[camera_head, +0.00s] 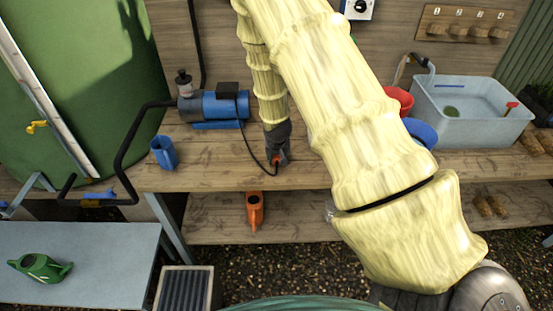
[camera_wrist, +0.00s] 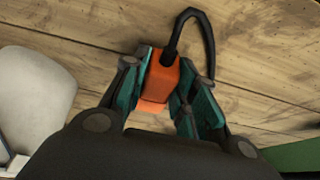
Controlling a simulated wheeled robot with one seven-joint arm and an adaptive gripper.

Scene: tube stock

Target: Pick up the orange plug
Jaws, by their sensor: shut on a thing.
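The orange plug (camera_wrist: 163,82) sits between the two teal-padded fingers of my gripper (camera_wrist: 160,95) in the wrist view. The fingers are shut on it. Its black cable leaves the top of the plug and bends over to the right. In the head view the plug (camera_head: 276,160) is a small orange spot at the tip of my gripper (camera_head: 277,163), over the wooden bench near its front edge. The cable (camera_head: 246,132) runs from the plug up to the blue pump. I cannot tell whether the plug touches the bench.
A red bucket (camera_head: 398,101), a blue bowl (camera_head: 422,132) and a grey basin (camera_head: 470,118) are right.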

